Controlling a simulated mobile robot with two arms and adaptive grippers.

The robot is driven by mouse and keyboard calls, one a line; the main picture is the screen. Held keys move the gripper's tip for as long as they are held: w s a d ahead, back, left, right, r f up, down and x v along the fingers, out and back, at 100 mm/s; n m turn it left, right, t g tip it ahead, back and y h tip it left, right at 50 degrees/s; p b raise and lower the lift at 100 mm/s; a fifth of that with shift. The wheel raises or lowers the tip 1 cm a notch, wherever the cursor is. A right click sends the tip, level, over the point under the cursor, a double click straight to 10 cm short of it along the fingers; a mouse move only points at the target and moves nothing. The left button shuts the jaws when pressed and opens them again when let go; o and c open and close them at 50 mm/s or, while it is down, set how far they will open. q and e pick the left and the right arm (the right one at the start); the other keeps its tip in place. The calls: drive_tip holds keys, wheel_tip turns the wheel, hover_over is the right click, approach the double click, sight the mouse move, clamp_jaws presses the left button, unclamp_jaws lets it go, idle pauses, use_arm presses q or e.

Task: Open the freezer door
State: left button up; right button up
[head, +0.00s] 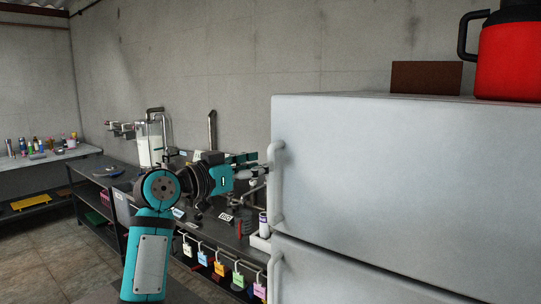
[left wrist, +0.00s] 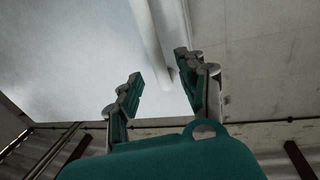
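A white fridge with an upper door (head: 390,180) and a lower door (head: 330,280) fills the right of the head view. Both doors look closed. The upper door has a white vertical bar handle (head: 277,190) at its left edge; the lower door has a similar handle (head: 274,278). My left gripper (head: 257,165) is left of the upper handle, pointing at its upper part. In the left wrist view my left gripper (left wrist: 158,84) is open and empty, its fingers spread. A white bar handle (left wrist: 150,40) shows ahead, between the finger directions. My right gripper is not seen.
A red jug (head: 508,60) and a brown box (head: 426,77) stand on the fridge. Left of the fridge, a workbench (head: 120,178) carries a glass jar (head: 151,143) and tools. Colourful tags (head: 220,268) hang along its front. The floor (head: 40,240) at left is clear.

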use_arm(q)
drive_tip(key=shift+p+x, duration=0.45)
drive_tip(key=shift+x, duration=1.7)
drive_tip(key=shift+c, duration=0.4)
clamp_jaws()
drive_tip(key=shift+f, duration=0.1)
